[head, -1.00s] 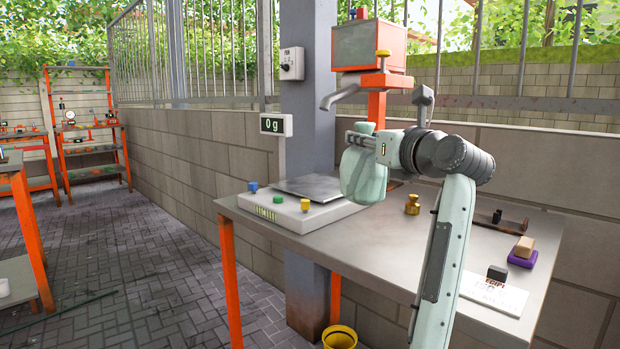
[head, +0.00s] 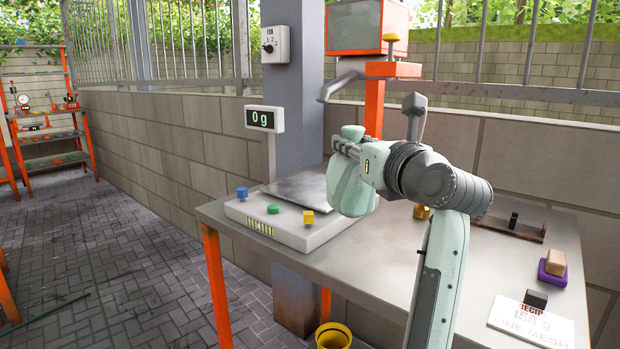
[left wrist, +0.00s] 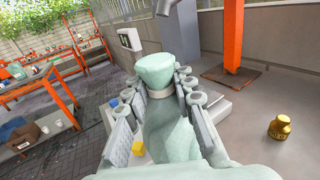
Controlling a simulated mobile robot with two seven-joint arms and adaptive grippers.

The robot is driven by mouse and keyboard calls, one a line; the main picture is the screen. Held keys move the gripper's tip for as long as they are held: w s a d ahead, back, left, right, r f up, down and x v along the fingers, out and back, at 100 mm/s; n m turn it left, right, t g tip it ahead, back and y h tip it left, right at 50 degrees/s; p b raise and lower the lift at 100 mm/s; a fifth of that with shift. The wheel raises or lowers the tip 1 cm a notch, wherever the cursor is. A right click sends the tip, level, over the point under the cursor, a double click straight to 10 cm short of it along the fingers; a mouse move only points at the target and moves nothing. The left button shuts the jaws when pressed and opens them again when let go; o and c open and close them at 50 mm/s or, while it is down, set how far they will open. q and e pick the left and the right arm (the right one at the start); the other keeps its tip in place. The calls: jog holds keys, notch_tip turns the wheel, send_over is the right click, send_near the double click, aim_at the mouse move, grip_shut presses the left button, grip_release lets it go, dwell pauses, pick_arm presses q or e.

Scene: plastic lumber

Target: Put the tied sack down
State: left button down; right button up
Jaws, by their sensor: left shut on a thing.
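The tied sack (head: 350,185) is pale green with a narrow tied neck. My left gripper (head: 346,148) is shut on its neck and holds it upright. In the head view the sack overlaps the right side of the scale's metal plate (head: 292,190); whether it touches the plate, I cannot tell. The left wrist view shows the sack's top (left wrist: 155,70) between the two fingers (left wrist: 160,95). The scale's display (head: 263,119) reads 0 g. My right gripper is not in view.
The scale's front has blue, green and yellow knobs (head: 307,217). A brass weight (left wrist: 280,127) stands on the metal table (head: 400,260). An orange hopper with a spout (head: 342,85) rises behind. A purple block (head: 552,273) and a recipe card (head: 530,322) lie at the right; a yellow bucket (head: 333,336) stands below.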

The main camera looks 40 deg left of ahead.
pick_arm(q)
jog(key=f+p+x, duration=0.1)
jog(key=p+x, duration=0.1)
jog(key=x, duration=1.5)
jog(key=shift+w+a+p, duration=0.2)
jog(key=shift+a+p, duration=0.15)
jog(key=shift+p, duration=0.05)
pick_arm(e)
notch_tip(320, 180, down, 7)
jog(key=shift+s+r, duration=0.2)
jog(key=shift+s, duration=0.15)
pick_arm(q)
jog(key=shift+f, duration=0.3)
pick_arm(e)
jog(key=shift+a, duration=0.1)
pick_arm(q)
jog(key=c, duration=1.6)
grip_release()
jog(key=shift+f, duration=0.1)
jog(key=o, duration=0.3)
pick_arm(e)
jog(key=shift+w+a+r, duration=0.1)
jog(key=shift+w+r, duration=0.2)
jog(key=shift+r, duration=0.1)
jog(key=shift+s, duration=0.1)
